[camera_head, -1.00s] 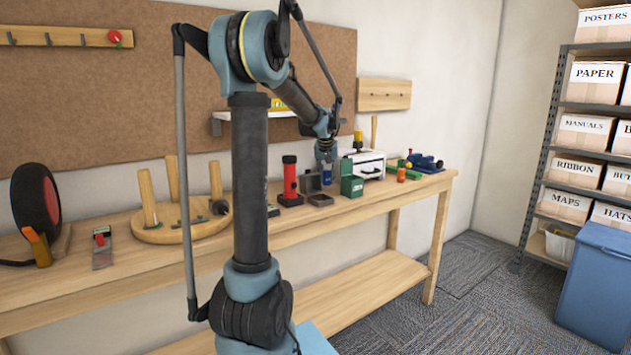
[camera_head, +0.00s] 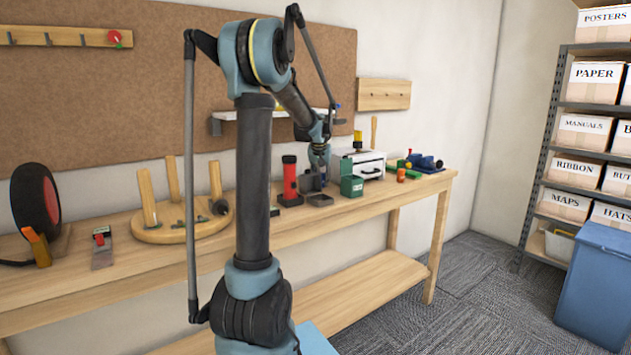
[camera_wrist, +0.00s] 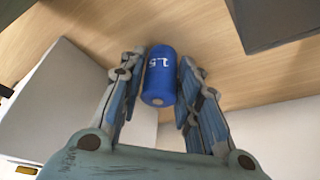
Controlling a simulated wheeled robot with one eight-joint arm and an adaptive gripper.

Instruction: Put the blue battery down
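The blue battery (camera_wrist: 159,75), marked 1.5, is between the two fingers of my gripper (camera_wrist: 165,62) in the wrist view. The fingers lie close along both its sides and appear shut on it. Its end with the small terminal faces the camera. In the head view my gripper (camera_head: 319,172) points down over the back part of the workbench (camera_head: 385,205), beside the small grey open box (camera_head: 320,200). The battery cannot be made out there. I cannot tell whether its lower end touches the wood.
A red flashlight (camera_head: 290,178) stands left of my gripper. In the wrist view, a dark block corner (camera_wrist: 275,22) and a pale box (camera_wrist: 50,95) flank bare wood.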

